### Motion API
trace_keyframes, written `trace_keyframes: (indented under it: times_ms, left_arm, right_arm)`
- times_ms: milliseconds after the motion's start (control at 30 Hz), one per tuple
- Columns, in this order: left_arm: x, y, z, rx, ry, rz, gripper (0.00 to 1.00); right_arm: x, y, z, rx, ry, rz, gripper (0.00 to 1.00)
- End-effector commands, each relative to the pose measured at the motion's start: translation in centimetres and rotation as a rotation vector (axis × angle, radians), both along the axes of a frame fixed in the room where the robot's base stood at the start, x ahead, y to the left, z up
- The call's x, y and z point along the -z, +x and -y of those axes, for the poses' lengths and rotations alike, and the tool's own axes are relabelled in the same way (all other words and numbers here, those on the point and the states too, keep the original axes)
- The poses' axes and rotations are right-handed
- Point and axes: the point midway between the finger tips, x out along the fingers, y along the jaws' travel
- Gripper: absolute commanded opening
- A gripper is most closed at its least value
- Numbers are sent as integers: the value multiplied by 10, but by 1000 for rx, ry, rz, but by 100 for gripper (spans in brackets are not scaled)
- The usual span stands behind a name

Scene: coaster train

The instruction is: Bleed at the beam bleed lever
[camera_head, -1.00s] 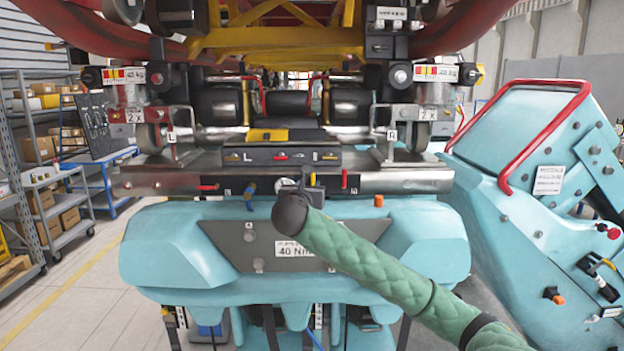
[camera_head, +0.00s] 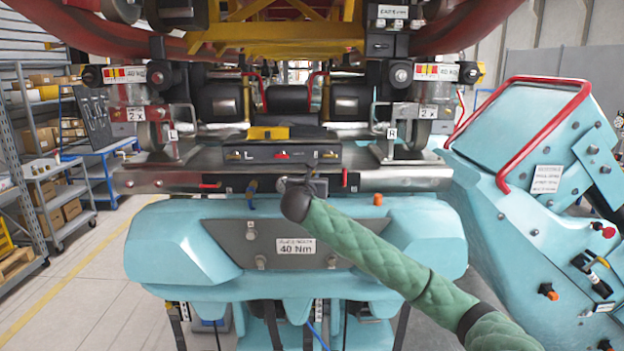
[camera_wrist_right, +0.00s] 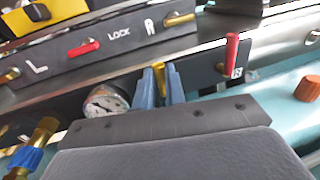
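In the right wrist view the two blue-grey fingers of my right gripper (camera_wrist_right: 162,86) stand close together with a yellow lever (camera_wrist_right: 159,72) between them, on the dark beam face. The lever fills the narrow gap; no label on it can be read. A round gauge (camera_wrist_right: 106,101) sits just left of the fingers. In the head view my right gripper (camera_head: 311,184) is at the front of the beam (camera_head: 222,184); my padded green arm and dark wrist hide much of the fingers and the lever. My left gripper is in neither view.
A red lever (camera_wrist_right: 232,50) is close right of the fingers. A LOCK panel (camera_wrist_right: 119,38) with several levers lies above. A blue-handled brass valve (camera_wrist_right: 27,157) is at the left, an orange knob (camera_wrist_right: 308,88) at the right. A teal housing (camera_head: 170,240) lies below the beam.

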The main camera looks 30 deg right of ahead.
Motion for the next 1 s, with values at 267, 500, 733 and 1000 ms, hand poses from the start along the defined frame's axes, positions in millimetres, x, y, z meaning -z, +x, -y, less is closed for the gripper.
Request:
trace_keyframes:
  times_ms: [267, 500, 733, 1000]
  left_arm:
    - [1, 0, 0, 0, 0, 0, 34]
    - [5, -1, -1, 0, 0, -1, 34]
    - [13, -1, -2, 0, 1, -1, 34]
    - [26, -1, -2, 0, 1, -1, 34]
  right_arm:
    - [0, 0, 0, 0, 4, 3, 0]
    - [1, -1, 2, 0, 62, 37, 0]
    - [2, -4, 6, -1, 202, 123, 0]
    - [5, -9, 14, 0, 418, 255, 0]
